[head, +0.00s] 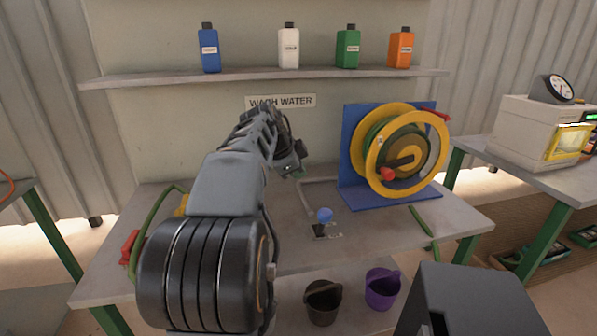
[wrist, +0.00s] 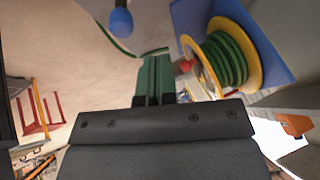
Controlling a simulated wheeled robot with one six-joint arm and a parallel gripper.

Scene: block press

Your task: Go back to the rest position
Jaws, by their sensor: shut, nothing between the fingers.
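My arm reaches up and forward over the bench in the head view, with my gripper (head: 292,168) above the bench top, left of the hose reel. In the wrist view my gripper (wrist: 153,75) has its green fingers together with nothing between them. The yellow hose reel (head: 375,150) with green hose stands on a blue panel; it also shows in the wrist view (wrist: 245,55). A blue ball-shaped knob (head: 324,215) on a small plate sits on the bench in front of the reel, apart from my gripper. It shows at the top of the wrist view (wrist: 121,22).
The bench (head: 455,220) has a green hose and a red nozzle (head: 130,245) at its left. A dark bucket (head: 322,302) and a purple bucket (head: 382,288) are below its front. Several bottles stand on the shelf (head: 255,74) behind. A machine with a gauge (head: 556,89) is at right.

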